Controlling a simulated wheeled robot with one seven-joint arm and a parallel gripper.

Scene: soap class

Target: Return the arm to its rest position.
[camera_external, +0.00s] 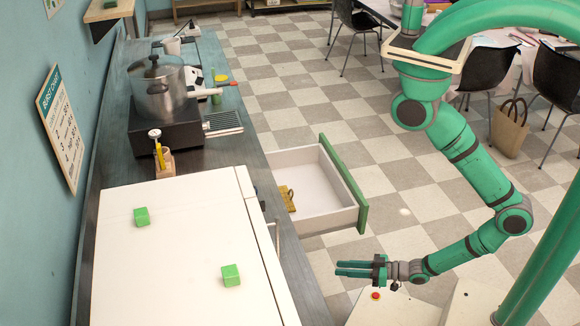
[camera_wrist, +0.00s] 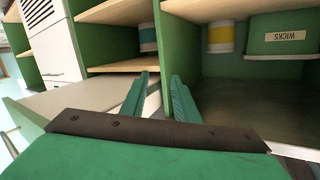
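My green arm (camera_external: 470,160) is bent at the right of the external view. Its lower part reaches down and left. My gripper (camera_external: 340,268) points left, near the open drawer's green front (camera_external: 343,185) and above my white base. In the wrist view the two green fingers (camera_wrist: 159,75) stand apart with nothing between them, so the gripper is open and empty.
The drawer (camera_external: 315,185) is pulled out from the counter and holds a tan item (camera_external: 287,198). Two green cubes (camera_external: 141,217) (camera_external: 231,275) lie on the white top. A pot (camera_external: 158,90) stands on a burner. Shelves (camera_wrist: 110,12) face the wrist camera.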

